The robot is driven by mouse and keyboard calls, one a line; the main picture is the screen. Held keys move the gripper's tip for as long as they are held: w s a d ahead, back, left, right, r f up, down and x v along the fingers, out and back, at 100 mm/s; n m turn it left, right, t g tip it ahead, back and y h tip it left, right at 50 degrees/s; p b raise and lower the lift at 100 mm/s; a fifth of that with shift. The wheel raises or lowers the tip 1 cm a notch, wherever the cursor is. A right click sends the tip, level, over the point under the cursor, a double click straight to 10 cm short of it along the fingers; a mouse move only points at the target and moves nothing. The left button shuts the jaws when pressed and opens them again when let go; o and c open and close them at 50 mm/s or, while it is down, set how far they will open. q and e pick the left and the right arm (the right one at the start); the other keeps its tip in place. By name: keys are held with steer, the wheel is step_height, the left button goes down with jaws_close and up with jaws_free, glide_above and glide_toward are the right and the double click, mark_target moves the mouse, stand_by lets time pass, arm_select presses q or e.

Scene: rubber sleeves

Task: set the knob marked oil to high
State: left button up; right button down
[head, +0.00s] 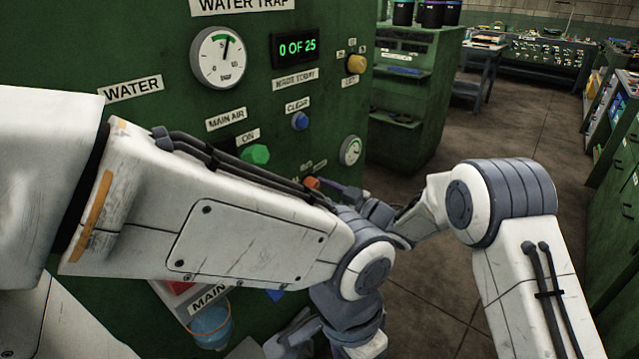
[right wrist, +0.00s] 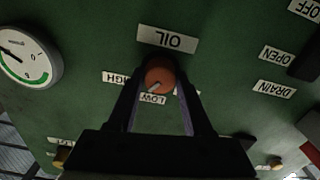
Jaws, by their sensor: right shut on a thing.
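The orange oil knob (right wrist: 160,75) sits on the green panel under a white OIL label (right wrist: 167,39), which reads upside down in the right wrist view. My right gripper (right wrist: 159,82) is shut on the knob, one finger on each side. The HIGH label (right wrist: 115,77) is to the left, partly behind a finger. In the head view the knob (head: 312,183) shows just above my left arm, with my right gripper (head: 326,186) at it. My left gripper's fingers are not visible.
Close by on the panel are a round gauge (head: 351,150), a blue CLEAR button (head: 300,121) and a green knob (head: 255,154). A yellow knob (head: 357,64) is higher up. My left arm crosses in front of the panel's lower part. Open floor (head: 470,250) lies to the right.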

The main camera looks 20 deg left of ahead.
steer(key=shift+m+p, duration=0.8)
steer(key=shift+m, duration=0.9)
steer(key=shift+f, duration=0.1)
steer(key=shift+c, duration=1.6)
jaws_free()
steer(key=v, duration=1)
steer(key=shift+d+b, duration=0.25)
steer(key=shift+b, duration=0.15)
steer(key=shift+s, duration=0.15)
